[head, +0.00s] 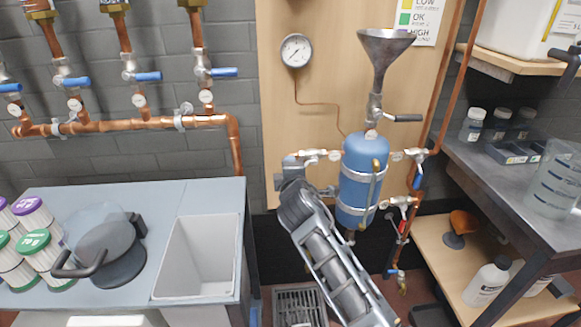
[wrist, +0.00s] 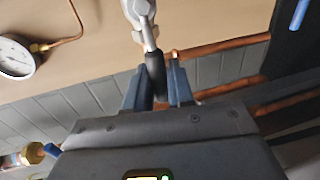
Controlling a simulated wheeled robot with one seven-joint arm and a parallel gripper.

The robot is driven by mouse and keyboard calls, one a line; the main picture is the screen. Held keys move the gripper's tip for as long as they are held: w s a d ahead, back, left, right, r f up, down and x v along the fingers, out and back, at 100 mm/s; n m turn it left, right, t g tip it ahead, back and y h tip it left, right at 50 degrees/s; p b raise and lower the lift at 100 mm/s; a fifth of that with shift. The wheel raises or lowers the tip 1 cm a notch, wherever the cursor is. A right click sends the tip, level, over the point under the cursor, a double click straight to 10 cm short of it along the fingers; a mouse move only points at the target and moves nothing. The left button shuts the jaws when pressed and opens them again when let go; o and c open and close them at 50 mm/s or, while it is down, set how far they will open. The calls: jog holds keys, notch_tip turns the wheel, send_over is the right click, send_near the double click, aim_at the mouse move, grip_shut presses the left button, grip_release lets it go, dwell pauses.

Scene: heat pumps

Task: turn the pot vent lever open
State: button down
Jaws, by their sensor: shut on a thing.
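The blue pot (head: 362,180) is strapped to the wooden board, with a funnel (head: 383,55) above it and small valves at its sides. My gripper (head: 292,166) is just left of the pot in the head view. In the wrist view my gripper (wrist: 158,90) is shut on a black-sleeved lever (wrist: 154,68), with one finger on each side of it. The lever joins a silver valve body (wrist: 140,10) at the top of that view. In the head view my gripper hides much of the lever. The frames show no label naming it as the vent lever.
A pressure gauge (head: 296,50) with a thin copper line is above my gripper. Another black lever (head: 404,118) sticks out right below the funnel. Copper pipes (head: 160,125) run along the brick wall at left. A bench with a sink (head: 197,258) stands below them.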

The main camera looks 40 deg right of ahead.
jog(key=shift+f, duration=0.1)
jog(key=c, duration=1.1)
grip_release()
jog(key=shift+c, duration=0.2)
jog(key=shift+a, duration=0.1)
jog(key=v, duration=0.7)
jog(key=shift+s+a, duration=0.2)
jog(key=shift+s, duration=0.1)
jog(key=s+a+f+m+t+y, duration=0.15)
jog(key=s+a+f+y, duration=0.35)
jog(key=s, duration=0.6)
jog(key=s+a+f+m+y, duration=0.15)
jog(key=s+a+f, duration=0.25)
jog(key=s+a, duration=0.55)
jog(key=s+r+m+y, duration=0.1)
jog(key=s+r+m, duration=0.3)
jog(key=s, duration=0.7)
jog(key=s+a+r+m+y, duration=0.1)
jog(key=s+r+m, duration=0.3)
jog(key=s+r, duration=0.3)
jog(key=f+v, duration=0.1)
jog(key=v, duration=0.4)
jog(key=shift+s, duration=0.25)
